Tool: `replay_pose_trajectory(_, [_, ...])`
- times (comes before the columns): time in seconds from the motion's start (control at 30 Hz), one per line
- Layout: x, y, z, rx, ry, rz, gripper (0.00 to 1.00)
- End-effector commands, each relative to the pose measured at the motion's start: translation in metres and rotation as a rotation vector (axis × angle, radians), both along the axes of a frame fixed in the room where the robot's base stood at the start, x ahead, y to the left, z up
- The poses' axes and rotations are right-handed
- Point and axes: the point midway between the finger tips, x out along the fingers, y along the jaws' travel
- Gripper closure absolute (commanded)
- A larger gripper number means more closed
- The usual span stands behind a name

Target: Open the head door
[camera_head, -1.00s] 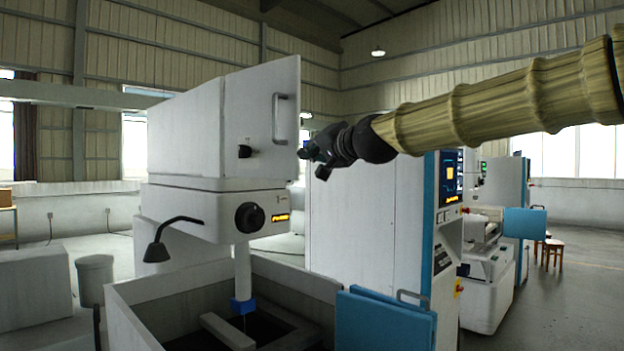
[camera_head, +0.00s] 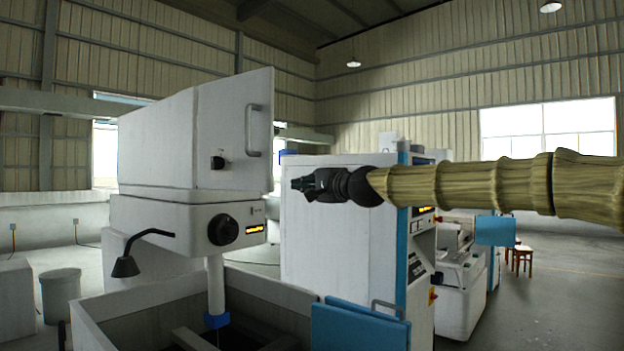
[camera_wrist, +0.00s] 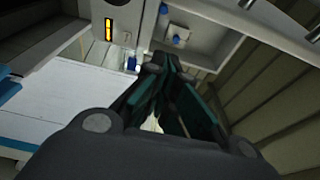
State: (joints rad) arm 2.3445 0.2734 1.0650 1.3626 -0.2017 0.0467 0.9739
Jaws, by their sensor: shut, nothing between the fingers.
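The head door (camera_head: 236,130) is the pale front panel of the upper machine head, with a vertical bar handle (camera_head: 253,130) near its right edge and a black knob (camera_head: 217,162) at its lower left. It looks shut or nearly so; I cannot tell if it stands slightly ajar. My gripper (camera_head: 298,184) is to the right of the handle and lower, apart from it in the picture, pointing left. It is shut and empty. Its dark fingers fill the middle of the wrist view (camera_wrist: 163,62), where I cannot make out the handle.
Below the head are a black dial (camera_head: 223,229), a lamp on a bent arm (camera_head: 125,266) and an open tank (camera_head: 150,305). A blue panel (camera_head: 360,325) stands at the tank's right. A white cabinet (camera_head: 330,245) stands behind my gripper. Open floor lies at right.

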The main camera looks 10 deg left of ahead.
Motion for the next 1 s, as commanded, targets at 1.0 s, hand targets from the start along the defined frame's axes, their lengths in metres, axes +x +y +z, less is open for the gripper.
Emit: replay_pose_trajectory(1.0, [-0.008,0.047,0.001,-0.001,-0.002,0.0,1.0])
